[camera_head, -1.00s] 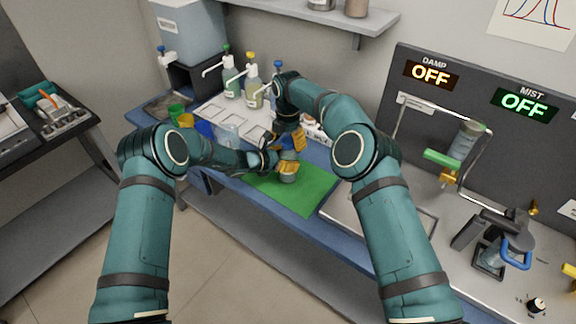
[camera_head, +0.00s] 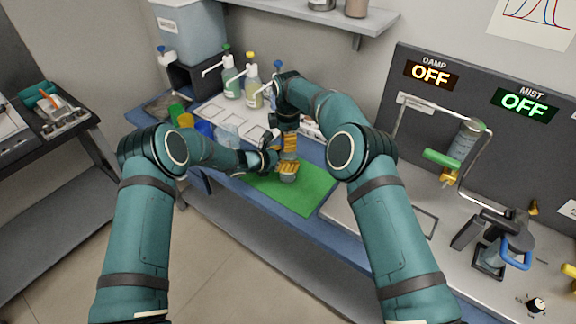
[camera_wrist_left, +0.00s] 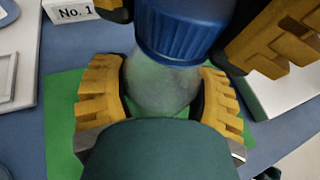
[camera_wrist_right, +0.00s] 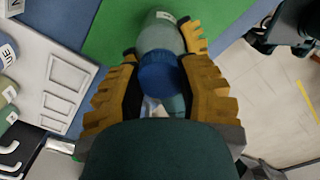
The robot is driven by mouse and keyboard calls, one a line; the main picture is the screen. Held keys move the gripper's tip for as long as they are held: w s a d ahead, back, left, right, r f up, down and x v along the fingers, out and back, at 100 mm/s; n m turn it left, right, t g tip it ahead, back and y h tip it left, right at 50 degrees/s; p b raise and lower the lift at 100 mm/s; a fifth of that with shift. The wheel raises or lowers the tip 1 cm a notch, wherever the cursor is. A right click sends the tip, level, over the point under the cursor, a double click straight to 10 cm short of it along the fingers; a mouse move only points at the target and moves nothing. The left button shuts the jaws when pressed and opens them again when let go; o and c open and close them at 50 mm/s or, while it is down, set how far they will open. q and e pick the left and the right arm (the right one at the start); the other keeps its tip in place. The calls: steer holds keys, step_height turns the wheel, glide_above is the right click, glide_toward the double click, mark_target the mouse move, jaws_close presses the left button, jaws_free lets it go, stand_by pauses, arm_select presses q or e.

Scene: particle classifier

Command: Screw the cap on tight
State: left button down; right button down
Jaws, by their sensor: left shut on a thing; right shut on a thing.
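A translucent grey-green bottle (camera_head: 288,175) stands over the green mat (camera_head: 315,197). My left gripper (camera_head: 280,166) is shut around its body, and the left wrist view shows the bottle (camera_wrist_left: 160,88) between the two yellow fingers. A ribbed blue cap (camera_wrist_left: 182,30) is on the bottle's top, also seen in the right wrist view (camera_wrist_right: 160,72). My right gripper (camera_head: 290,144) comes from above and is shut on the cap. The fingers mostly hide the cap in the head view. I cannot tell how tight the cap is.
Pump bottles (camera_head: 253,88) and a white tray (camera_head: 212,114) stand behind on the blue bench. Coloured cups (camera_head: 186,120) are at left. A metal plate and a machine with a green handle (camera_head: 441,159) are at right. The mat's front right is clear.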

steer(key=m, duration=0.3)
steer(key=shift+m, duration=0.4)
steer(key=m, duration=0.4)
steer(key=c, duration=0.6)
jaws_free()
steer(key=shift+c, duration=0.2)
